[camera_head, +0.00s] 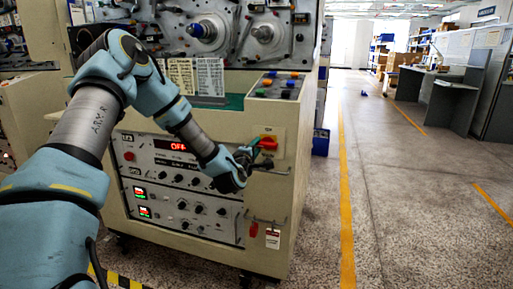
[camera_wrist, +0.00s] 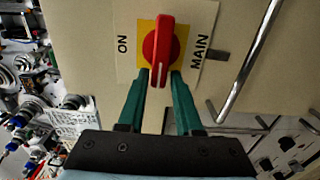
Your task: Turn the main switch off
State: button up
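The main switch is a red rotary handle (camera_wrist: 162,48) on a yellow square plate (camera_wrist: 146,28), with ON printed on one side and MAIN on the other. In the wrist view the handle lies across the line between the two labels. In the head view the red handle (camera_head: 268,143) is at the upper right of the cream machine front. My gripper (camera_wrist: 161,76) has its two green fingers on either side of the handle's near end, with narrow gaps showing, so it looks open. In the head view my gripper (camera_head: 247,155) reaches the switch from the left.
A metal bar handle (camera_wrist: 246,65) stands out from the panel near the switch. A control box with coloured buttons (camera_head: 281,86) sits above it. A red display (camera_head: 171,146) and dials are on the panel to the left. The aisle floor (camera_head: 400,180) at right is clear.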

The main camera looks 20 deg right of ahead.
jog(key=shift+o, duration=1.2)
jog(key=b+v, duration=0.1)
jog(key=v, duration=0.9)
jog(key=shift+s+a, duration=0.3)
